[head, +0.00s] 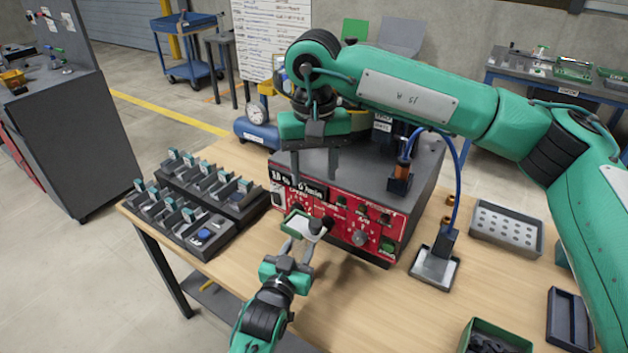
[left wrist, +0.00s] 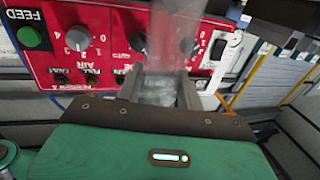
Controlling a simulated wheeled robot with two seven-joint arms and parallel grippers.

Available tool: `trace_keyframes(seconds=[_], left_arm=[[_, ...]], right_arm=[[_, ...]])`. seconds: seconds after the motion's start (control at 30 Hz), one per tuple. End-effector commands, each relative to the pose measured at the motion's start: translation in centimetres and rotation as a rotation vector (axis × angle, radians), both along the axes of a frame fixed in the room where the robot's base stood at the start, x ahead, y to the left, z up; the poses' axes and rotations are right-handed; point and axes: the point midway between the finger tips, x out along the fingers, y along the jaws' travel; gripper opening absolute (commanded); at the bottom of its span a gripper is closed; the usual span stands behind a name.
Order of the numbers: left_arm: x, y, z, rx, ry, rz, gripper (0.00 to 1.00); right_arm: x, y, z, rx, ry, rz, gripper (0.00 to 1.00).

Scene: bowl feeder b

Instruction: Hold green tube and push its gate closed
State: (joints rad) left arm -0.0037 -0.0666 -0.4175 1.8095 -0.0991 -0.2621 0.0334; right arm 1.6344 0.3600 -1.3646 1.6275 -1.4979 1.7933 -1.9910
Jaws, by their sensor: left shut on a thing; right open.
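My left gripper (head: 303,243) is in front of the red control panel (head: 345,217). In the left wrist view its fingers (left wrist: 160,88) are shut on a translucent grey tube (left wrist: 174,40) that stands up from between them. I cannot make out green on the tube there. In the head view a small green-rimmed pale piece (head: 296,224) is at the left gripper's fingertips; I cannot tell whether it is part of the tube. I cannot pick out the gate. My right gripper (head: 312,165) is open, pointing down at the front top edge of the feeder box, apart from the tube.
The dark feeder box (head: 390,170) stands behind the panel. Left of it is a black rack (head: 190,213) with several slots. A blue hose (head: 462,165) arches down to a small stand (head: 435,268). A perforated grey tray (head: 507,229) lies right.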

Motion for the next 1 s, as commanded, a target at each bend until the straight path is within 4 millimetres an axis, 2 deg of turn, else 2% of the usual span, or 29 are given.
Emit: trace_keyframes(seconds=[0.33, 0.37, 0.47, 0.8, 1.0], left_arm=[[0.0, 0.0, 0.0, 0.000, 0.000, 0.000, 0.00], [0.0, 0.0, 0.0, 0.000, 0.000, 0.000, 0.41], [0.0, 0.0, 0.0, 0.000, 0.000, 0.000, 0.60], [-0.2, 0.1, 0.0, 0.000, 0.000, 0.000, 0.62], [-2.1, 0.9, -0.1, 0.001, 0.002, 0.000, 0.62]], right_arm=[[0.0, 0.0, 0.1, 0.000, 0.000, 0.000, 0.48], [0.0, 0.0, 0.1, 0.000, 0.000, 0.000, 0.48], [0.0, 0.0, 0.0, 0.000, 0.000, 0.000, 0.48], [0.0, 0.0, 0.0, 0.000, 0.000, -0.001, 0.48], [0.0, 0.0, 0.0, 0.000, 0.000, -0.001, 0.48]])
